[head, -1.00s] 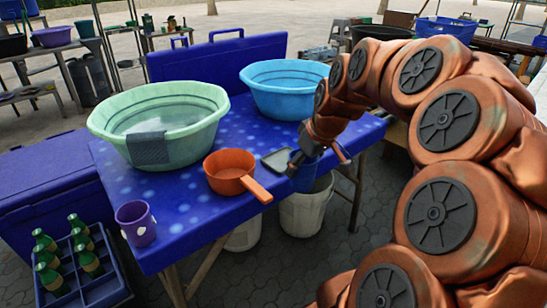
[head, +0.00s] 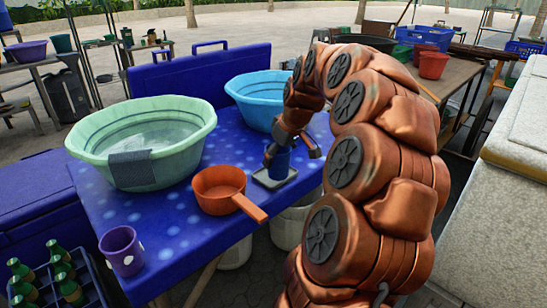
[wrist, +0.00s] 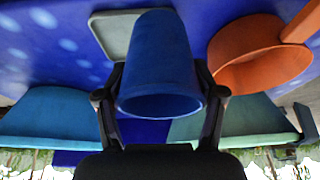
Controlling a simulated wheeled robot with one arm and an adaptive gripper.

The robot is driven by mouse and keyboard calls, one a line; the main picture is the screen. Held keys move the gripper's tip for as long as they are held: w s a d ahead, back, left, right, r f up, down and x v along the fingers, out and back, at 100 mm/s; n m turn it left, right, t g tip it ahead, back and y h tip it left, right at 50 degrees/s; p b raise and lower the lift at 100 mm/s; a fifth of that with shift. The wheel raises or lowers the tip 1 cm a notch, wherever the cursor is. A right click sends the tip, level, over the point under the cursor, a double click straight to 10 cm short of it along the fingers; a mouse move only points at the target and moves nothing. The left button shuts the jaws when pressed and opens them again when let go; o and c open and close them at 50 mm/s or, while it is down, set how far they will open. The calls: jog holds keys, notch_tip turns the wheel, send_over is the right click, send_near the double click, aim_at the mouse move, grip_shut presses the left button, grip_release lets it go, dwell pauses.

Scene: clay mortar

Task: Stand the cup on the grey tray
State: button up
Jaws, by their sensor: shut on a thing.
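My gripper (head: 291,153) is shut on the blue cup (head: 279,163), with one finger on each side of it. In the wrist view the cup (wrist: 158,55) fills the space between the two dark fingers. The grey tray (head: 262,181) lies on the blue table near its right front edge. In the head view the cup appears upright over the tray and hides part of it. In the wrist view the tray (wrist: 108,28) shows behind the cup, mostly to its left. I cannot tell whether the cup's base touches the tray.
An orange saucepan (head: 217,200) stands left of the tray, its handle over the table's front edge. A green basin (head: 185,160) and a light blue basin (head: 240,98) stand behind. A purple mug (head: 120,255) is at the near left corner.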

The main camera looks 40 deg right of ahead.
jog(key=shift+w+d+f+b, duration=0.2)
jog(key=shift+w+d+f, duration=0.45)
jog(key=shift+w, duration=0.2)
jog(key=shift+w+d+f+b, duration=0.2)
jog(key=shift+w+d+f, duration=0.45)
jog(key=shift+w, duration=0.25)
jog(key=shift+w+d+f+b, duration=0.2)
jog(key=shift+w+d+f, duration=0.45)
jog(key=shift+w, duration=0.2)
jog(key=shift+f, duration=0.15)
jog(key=o, duration=1.2)
jog(key=shift+c, duration=0.2)
